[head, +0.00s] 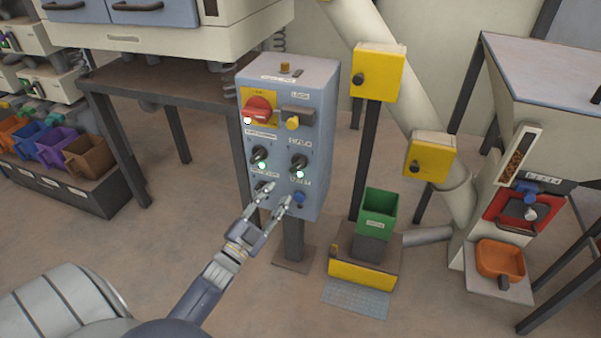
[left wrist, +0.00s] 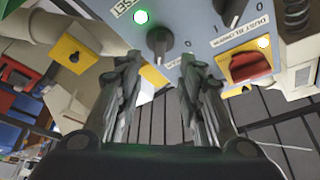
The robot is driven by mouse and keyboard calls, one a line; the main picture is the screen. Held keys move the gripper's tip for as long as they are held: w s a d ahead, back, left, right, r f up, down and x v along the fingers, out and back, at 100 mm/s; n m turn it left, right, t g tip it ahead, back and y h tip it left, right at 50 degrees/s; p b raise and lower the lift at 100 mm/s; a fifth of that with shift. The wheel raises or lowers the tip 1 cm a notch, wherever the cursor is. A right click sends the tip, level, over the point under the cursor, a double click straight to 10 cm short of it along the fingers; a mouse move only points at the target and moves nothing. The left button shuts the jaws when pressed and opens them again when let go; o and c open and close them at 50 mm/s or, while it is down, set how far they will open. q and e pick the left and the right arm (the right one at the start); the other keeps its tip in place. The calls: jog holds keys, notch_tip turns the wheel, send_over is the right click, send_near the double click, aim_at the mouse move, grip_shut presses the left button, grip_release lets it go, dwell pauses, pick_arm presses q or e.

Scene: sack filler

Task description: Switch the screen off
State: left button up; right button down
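The blue-grey control box (head: 326,120) stands on a post and carries several rotary switches. A red switch (head: 258,107) on a yellow plate is at the upper left. Black knobs sit below it at the left (head: 260,153) and right (head: 299,162), with small lit lamps. Another dark knob (head: 262,188) is partly hidden behind my left gripper (head: 278,196). I cannot read which label names the screen. My left gripper is open and empty in front of the lower switches. In the left wrist view its fingers (left wrist: 160,64) are apart, with a black knob (left wrist: 159,41) beyond them. My right gripper is not in view.
A blue button (head: 299,198) sits low right on the box, close to a fingertip. A yellow box (head: 378,72) on a post and a green bin (head: 379,212) stand to the right. A brown table (head: 165,84) is behind left. Floor in front is open.

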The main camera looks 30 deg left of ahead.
aim_at(294, 170)
pick_arm(q)
jog(key=b+x, duration=0.1)
jog(key=x, duration=0.9)
jog(key=shift+s, duration=0.1)
grip_shut()
